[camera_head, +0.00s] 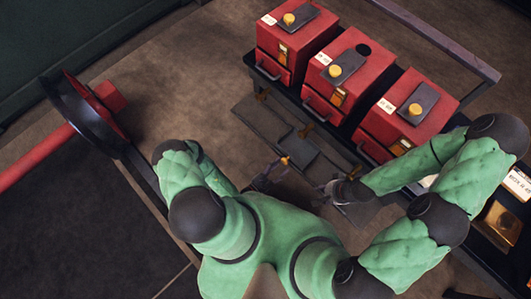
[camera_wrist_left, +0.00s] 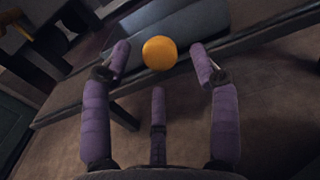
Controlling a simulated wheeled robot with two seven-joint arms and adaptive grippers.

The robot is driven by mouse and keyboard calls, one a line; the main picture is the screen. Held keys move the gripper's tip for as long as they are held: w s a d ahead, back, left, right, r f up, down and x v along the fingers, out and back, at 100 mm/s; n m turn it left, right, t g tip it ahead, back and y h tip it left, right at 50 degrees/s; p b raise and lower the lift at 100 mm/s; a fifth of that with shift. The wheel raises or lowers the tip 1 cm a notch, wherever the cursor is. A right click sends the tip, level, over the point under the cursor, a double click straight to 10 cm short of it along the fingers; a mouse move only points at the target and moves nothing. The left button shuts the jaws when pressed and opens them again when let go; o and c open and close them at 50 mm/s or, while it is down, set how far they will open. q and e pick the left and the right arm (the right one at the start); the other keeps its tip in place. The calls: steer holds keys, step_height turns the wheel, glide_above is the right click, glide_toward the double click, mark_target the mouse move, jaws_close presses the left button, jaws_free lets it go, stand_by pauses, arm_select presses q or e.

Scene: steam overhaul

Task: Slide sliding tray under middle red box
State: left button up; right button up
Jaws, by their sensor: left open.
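The middle red box (camera_head: 334,57) stands in a row of three on a dark stand, with a black cap, yellow knob and front drawer. A dark grey flat plate, apparently the sliding tray (camera_head: 298,152), lies out in front of it on a lower ledge. An orange knob (camera_head: 285,160) is at its near edge. My left gripper (camera_head: 268,176) is close to that knob. In the left wrist view, its purple fingers (camera_wrist_left: 160,75) are spread, with the round orange knob (camera_wrist_left: 159,53) ahead between the tips. My right gripper (camera_head: 327,190) is to the right, small and dark; its jaws are unclear.
The left red box (camera_head: 280,32) and right red box (camera_head: 437,104) flank the middle one. A long dark ledge (camera_head: 258,118) runs before the stand. A red-handled black wheel (camera_head: 85,110) is at left. A side bench with a brass part (camera_head: 503,221) is at right.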

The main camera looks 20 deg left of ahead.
arm_select(q)
steer(key=v, duration=1)
stand_by(0.6)
